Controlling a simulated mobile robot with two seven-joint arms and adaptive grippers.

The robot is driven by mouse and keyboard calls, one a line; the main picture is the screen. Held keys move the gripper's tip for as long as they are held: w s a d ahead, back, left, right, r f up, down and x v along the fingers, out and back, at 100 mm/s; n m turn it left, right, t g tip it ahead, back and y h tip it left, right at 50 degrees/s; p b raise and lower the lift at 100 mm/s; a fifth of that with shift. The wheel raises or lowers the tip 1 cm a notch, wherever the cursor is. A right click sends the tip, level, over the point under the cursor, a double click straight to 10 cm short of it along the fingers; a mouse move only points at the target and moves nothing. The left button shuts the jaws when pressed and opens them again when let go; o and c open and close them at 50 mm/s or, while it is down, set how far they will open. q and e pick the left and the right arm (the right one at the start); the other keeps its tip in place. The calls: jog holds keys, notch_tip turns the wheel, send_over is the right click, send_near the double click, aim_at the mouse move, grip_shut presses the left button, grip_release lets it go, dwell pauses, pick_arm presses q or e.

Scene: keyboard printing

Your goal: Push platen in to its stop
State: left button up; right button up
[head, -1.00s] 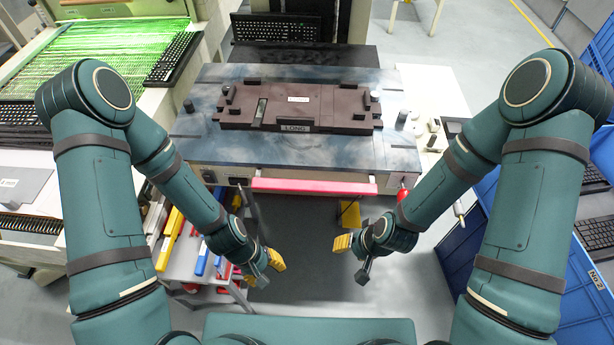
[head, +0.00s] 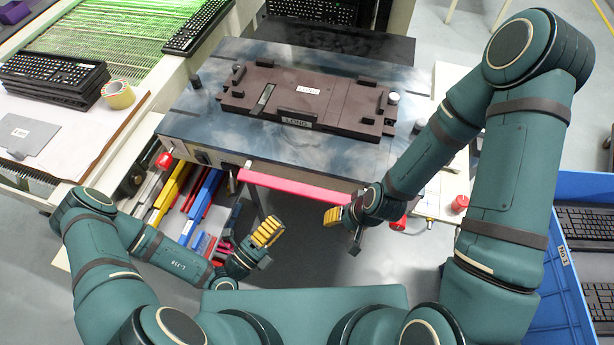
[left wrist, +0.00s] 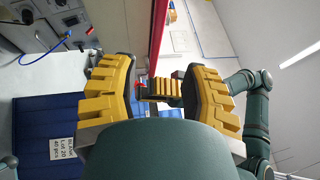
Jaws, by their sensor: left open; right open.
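The platen (head: 215,135) is a blue-grey plate carrying a dark brown fixture (head: 345,105) labelled LONG. A pinkish-red handle bar (head: 295,187) runs along its front edge, and a red bar (left wrist: 156,35) shows in the left wrist view. My left gripper (head: 268,232) is open and empty, below and in front of the bar's left part. Its spread yellow fingers show in the left wrist view (left wrist: 160,75), with my right gripper's yellow fingers (left wrist: 165,88) beyond, between them. My right gripper (head: 338,218) is open near the bar's right end, with no clear contact.
A rack with coloured tools (head: 190,195) stands left below the platen. A blue crate (head: 535,315) with keyboards is at the right. A keyboard (head: 310,10) lies behind the platen.

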pick_arm(q)
jog(key=w+d+r+n, duration=0.1)
jog(key=w+d+r, duration=0.1)
jog(key=w+d, duration=0.6)
jog(key=w, duration=0.2)
jog(key=shift+w+r+t+y, duration=0.15)
jog(key=shift+w+t+y, duration=0.15)
jog(key=shift+w+y, duration=0.1)
grip_shut()
